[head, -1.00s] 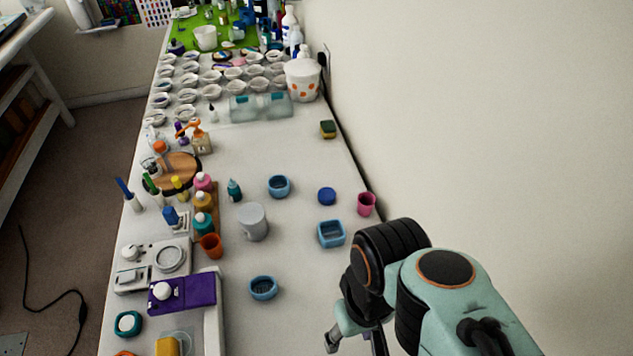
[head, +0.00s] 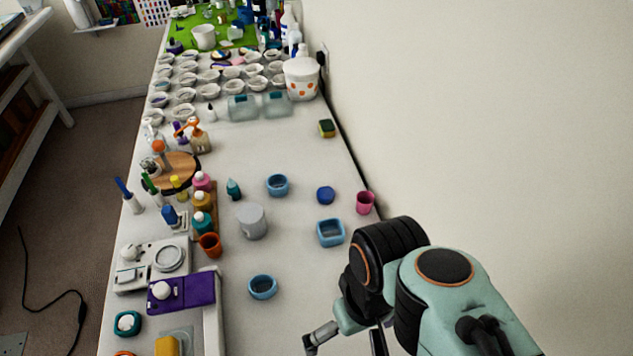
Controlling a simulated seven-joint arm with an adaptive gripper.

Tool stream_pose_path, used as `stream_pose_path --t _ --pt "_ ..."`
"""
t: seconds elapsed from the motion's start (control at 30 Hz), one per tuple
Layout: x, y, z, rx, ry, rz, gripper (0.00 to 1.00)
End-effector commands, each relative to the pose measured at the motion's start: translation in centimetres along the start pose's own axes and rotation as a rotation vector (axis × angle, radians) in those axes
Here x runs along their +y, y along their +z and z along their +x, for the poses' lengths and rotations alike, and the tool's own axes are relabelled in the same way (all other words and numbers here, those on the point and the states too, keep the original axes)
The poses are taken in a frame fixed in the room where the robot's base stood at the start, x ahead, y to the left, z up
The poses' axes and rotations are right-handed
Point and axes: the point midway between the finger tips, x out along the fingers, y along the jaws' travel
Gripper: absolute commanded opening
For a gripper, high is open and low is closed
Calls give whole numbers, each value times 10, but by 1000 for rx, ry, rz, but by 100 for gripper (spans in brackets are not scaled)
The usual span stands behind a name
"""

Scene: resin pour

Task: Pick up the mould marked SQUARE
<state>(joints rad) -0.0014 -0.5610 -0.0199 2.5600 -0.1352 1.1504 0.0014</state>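A blue mould with a square outline (head: 331,233) sits upright on the white table, right of the middle. No marking on it is readable at this size. Two other blue moulds with rounder outlines stand on the table, one farther back (head: 277,186) and one nearer (head: 263,287). My gripper (head: 345,345) is at the bottom edge of the view, nearer than the square mould and apart from it. Its two fingers are spread and nothing shows between them. The fingertips are partly cut off by the frame edge.
A grey cup (head: 252,222) stands left of the square mould. A dark blue disc (head: 326,195) and a pink cup (head: 365,203) stand behind it. The wall (head: 480,120) runs close along the right. The table between the gripper and the moulds is clear.

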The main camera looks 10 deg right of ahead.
Motion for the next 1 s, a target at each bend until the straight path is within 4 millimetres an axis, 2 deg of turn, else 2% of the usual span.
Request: stream_pose_path --t 0.27,0.37,0.47,0.53,0.6,0.7,0.77,0.87,0.9,0.97,1.0 --pt "0 0 0 0 0 -6 100" --pt "0 -8 -1 37 2 -66 100" --pt "3 -50 -29 200 24 -162 100" --pt "8 -87 -46 272 40 -215 100" --pt "15 -122 -56 312 54 -253 100" --pt "28 -171 -58 340 73 -291 100" --pt "37 -201 -53 345 85 -310 100" --pt "55 -250 -30 328 104 -333 100" --pt "63 -267 -15 313 110 -338 100" --pt "75 -289 11 282 116 -343 100" --pt "82 -300 31 255 117 -341 100"
